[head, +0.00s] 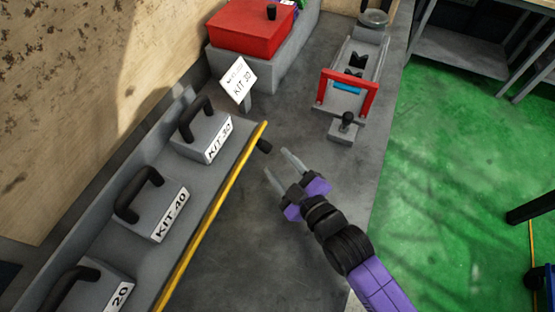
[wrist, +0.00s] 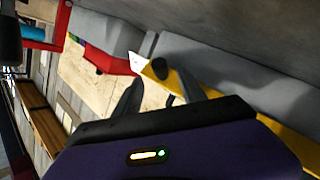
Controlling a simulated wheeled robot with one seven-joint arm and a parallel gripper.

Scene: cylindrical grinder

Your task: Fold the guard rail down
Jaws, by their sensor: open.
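The yellow guard rail (head: 213,211) runs along the front edge of the grey rack on the left, in front of the kit blocks. A black knob (head: 264,146) sticks out near its far end. My gripper (head: 276,161) is open and empty, with its fingertips just short of the knob on the near right side. In the wrist view the knob (wrist: 161,69) shows beyond and between the two open fingers (wrist: 158,79), and the yellow rail (wrist: 204,101) passes behind the right finger. I cannot tell whether a finger touches the knob.
Blocks with black handles, KIT 30 (head: 207,139) and KIT 40 (head: 160,204), sit in the rack. A KIT 30 sign (head: 239,80), a red box (head: 252,27) and a red-framed fixture (head: 347,93) stand farther back. The grey bench top right of the rack is clear.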

